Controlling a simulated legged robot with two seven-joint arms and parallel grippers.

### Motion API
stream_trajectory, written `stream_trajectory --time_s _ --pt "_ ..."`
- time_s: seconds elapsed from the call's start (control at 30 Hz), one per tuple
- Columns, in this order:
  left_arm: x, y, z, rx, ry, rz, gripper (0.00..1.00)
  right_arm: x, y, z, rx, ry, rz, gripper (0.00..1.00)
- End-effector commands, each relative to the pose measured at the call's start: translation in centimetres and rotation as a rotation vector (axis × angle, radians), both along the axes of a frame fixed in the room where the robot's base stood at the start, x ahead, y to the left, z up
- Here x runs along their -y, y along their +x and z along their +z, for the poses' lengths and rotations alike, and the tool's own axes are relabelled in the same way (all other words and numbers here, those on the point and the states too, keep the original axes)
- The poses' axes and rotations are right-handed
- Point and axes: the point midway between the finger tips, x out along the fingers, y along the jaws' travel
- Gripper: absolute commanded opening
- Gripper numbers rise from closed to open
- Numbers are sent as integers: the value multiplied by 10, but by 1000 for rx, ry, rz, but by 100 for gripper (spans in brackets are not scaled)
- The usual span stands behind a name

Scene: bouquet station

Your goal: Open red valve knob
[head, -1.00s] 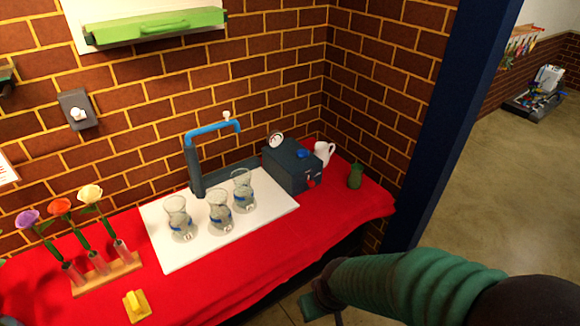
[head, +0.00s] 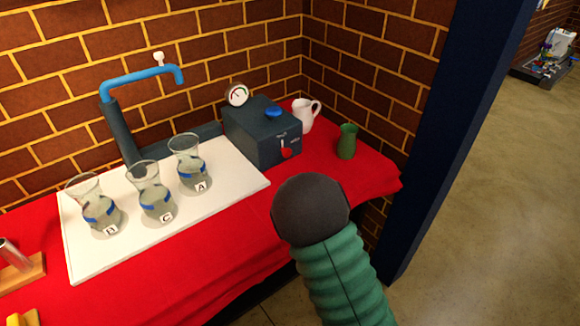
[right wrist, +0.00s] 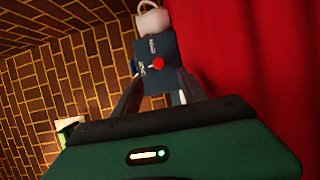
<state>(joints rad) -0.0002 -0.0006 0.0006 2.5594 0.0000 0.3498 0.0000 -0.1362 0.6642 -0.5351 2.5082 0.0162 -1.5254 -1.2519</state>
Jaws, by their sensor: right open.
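The red valve knob (head: 286,153) is on the front face of a dark grey box (head: 262,133) at the back right of the table. In the right wrist view the red knob (right wrist: 158,63) shows on the box face (right wrist: 155,48), between and beyond the fingers. My right gripper (right wrist: 155,92) is open, with nothing between its fingers, and apart from the knob. In the head view my right arm comes up from the bottom and hides its gripper. My left gripper is not in view.
Several items, including glass vases (head: 151,192) on a white board (head: 100,262), stand left. A blue post (head: 440,140) is right.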

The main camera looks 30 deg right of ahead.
Motion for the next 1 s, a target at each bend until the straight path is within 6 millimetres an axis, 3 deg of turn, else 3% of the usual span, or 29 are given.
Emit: stream_trajectory --time_s 0.03,0.07,0.13,0.53,0.7,0.97,1.0 --pt "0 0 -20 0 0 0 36 0 9 -7 9 -1 3 50" --pt "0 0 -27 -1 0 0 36 0 15 -6 10 -4 4 50" --pt "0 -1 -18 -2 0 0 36 4 33 1 4 -7 4 50" --pt "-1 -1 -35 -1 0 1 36 37 126 -1 2 -1 3 50" --pt "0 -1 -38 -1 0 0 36 42 143 1 1 0 3 50" --pt "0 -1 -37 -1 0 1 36 40 145 3 -1 -2 4 50" --pt "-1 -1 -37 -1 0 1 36 40 145 2 0 -1 4 46"
